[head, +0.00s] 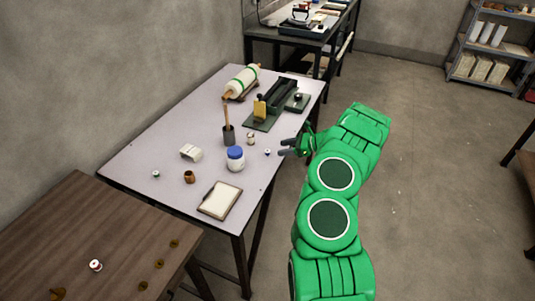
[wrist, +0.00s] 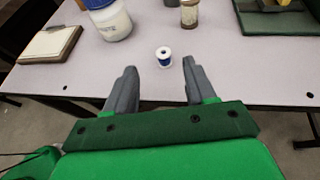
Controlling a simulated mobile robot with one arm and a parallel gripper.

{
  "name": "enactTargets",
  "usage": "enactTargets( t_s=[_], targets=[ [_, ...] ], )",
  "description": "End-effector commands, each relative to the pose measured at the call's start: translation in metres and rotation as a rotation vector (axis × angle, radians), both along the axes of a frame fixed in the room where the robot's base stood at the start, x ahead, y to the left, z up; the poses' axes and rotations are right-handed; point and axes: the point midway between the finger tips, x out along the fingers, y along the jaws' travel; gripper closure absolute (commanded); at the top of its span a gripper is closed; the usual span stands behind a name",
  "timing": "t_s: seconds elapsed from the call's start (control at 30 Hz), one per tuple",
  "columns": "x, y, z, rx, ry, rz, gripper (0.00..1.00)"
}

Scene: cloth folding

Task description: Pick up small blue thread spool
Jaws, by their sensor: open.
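The small blue thread spool (wrist: 163,58) stands upright on the light table, with white ends and blue thread, in the wrist view. In the head view it is a tiny spot (head: 267,152) near the table's right edge. My gripper (wrist: 159,70) is open and empty. Its two grey fingers point toward the spool, which shows between and just beyond the fingertips, apart from them. In the head view my gripper (head: 283,149) is at the table's right edge, just right of the spool.
A white jar with a blue lid (head: 235,159) stands left of the spool. A small jar (head: 250,138) stands behind it. A clipboard (head: 220,200) lies near the table's front. A dark green machine (head: 268,112) stands farther back. The table (head: 140,165) around the spool is clear.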

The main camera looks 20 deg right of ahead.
Motion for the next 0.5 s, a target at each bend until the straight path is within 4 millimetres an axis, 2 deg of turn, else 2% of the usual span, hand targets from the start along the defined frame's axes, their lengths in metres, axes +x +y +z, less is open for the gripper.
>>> enactTargets(
  t_s=[0.17,0.5],
  targets=[
    [0.000,-0.007,-0.010,0.006,0.010,-0.022,0.45],
    [0.014,0.013,-0.020,0.007,0.010,-0.022,0.45]
  ],
)
